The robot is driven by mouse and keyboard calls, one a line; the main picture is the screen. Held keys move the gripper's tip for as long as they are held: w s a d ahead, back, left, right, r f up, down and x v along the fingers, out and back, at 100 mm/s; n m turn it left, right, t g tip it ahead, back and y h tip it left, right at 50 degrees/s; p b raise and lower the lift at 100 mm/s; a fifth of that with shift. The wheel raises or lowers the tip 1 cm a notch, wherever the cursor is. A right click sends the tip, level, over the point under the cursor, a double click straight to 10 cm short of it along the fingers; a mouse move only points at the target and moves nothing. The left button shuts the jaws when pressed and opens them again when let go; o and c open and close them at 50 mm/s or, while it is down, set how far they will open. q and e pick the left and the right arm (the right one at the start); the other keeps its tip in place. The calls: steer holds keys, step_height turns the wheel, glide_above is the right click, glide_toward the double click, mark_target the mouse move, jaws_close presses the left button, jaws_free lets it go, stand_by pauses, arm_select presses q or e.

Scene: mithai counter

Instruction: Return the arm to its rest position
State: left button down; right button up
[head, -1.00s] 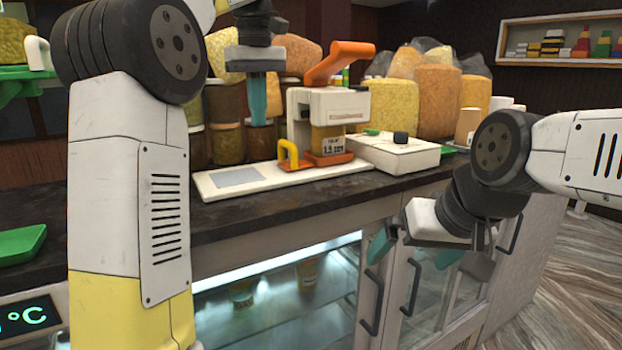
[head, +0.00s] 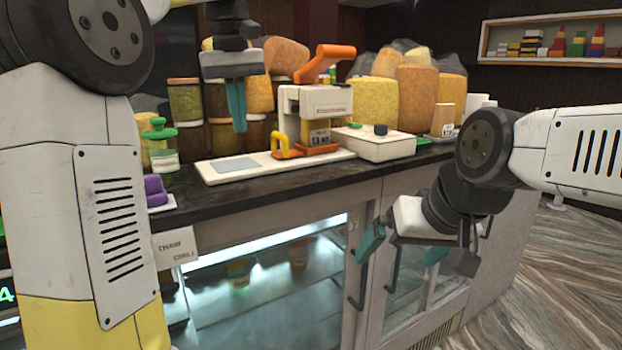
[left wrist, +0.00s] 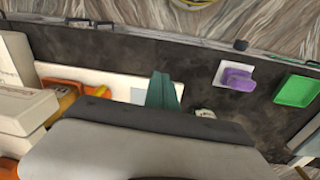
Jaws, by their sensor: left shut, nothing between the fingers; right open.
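My left gripper (head: 237,106) hangs with its teal fingers pointing down above the counter, just left of the cup sealing machine with an orange handle (head: 330,58). Its fingers are shut and empty; they also show in the left wrist view (left wrist: 163,92), over the machine's white base. My right gripper (head: 402,246) is in front of the counter's glass doors at the right, with its teal fingers spread apart and nothing between them.
The dark counter top (head: 300,178) carries a white box (head: 378,145), a green-lidded jar (head: 161,148) and a purple object (head: 155,190). Filled jars and sacks stand at the back. A green tray (left wrist: 296,91) shows in the left wrist view. Open floor (head: 530,270) lies at the right.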

arm_select(q)
steer(key=s+f+m+t+h, duration=0.1)
steer(key=s+f+m+t, duration=0.4)
steer(key=s+f, duration=1.3)
steer(key=shift+s+f+m+t+h, duration=0.3)
steer(key=shift+s+m+h, duration=0.1)
steer(key=shift+m, duration=0.1)
stand_by(0.4)
